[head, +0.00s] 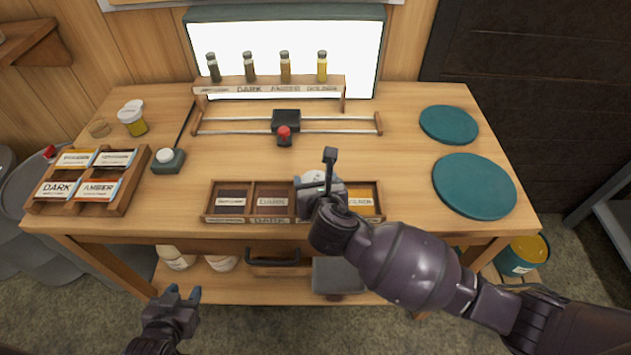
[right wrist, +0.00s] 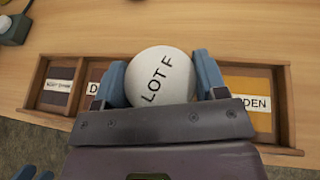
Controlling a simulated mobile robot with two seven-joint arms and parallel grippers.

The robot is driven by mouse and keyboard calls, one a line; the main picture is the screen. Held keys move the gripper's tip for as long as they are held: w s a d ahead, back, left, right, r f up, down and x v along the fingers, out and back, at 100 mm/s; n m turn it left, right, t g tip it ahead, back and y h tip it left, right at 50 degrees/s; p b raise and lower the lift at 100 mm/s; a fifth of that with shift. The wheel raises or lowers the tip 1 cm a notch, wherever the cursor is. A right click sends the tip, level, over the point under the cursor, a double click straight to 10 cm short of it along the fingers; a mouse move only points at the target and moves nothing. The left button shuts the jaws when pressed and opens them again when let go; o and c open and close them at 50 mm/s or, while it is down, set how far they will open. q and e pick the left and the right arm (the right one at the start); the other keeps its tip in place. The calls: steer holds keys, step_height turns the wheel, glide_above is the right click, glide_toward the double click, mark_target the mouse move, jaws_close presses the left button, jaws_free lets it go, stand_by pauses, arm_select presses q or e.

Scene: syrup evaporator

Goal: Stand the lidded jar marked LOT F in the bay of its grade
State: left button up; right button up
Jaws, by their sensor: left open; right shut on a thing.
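My right gripper (head: 318,190) is shut on the jar with a round white lid marked LOT F (right wrist: 162,78). The blue fingers hold it from both sides in the right wrist view. The jar is over the third bay of the wooden bay tray (right wrist: 290,105), between the DARK bay (head: 272,200) and the GOLDEN bay (head: 361,198). The jar and gripper hide most of that bay and its label. The jar's body is hidden, so I cannot tell whether it touches the bay floor. My left gripper (head: 181,294) is open and empty, in front of the table.
Graded sample vials (head: 285,67) stand on a labelled rack behind a slider with a red knob (head: 284,131). A label box (head: 127,195), a small yellowish jar (head: 133,122) and a dark device (head: 168,163) are at left. Two green discs (head: 474,186) lie at right.

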steer(key=shift+f, duration=0.1)
steer(key=o, duration=1.1)
steer(key=shift+o, duration=0.2)
steer(key=shift+s, duration=0.15)
steer(key=v, duration=1.2)
steer(key=shift+p, duration=0.3)
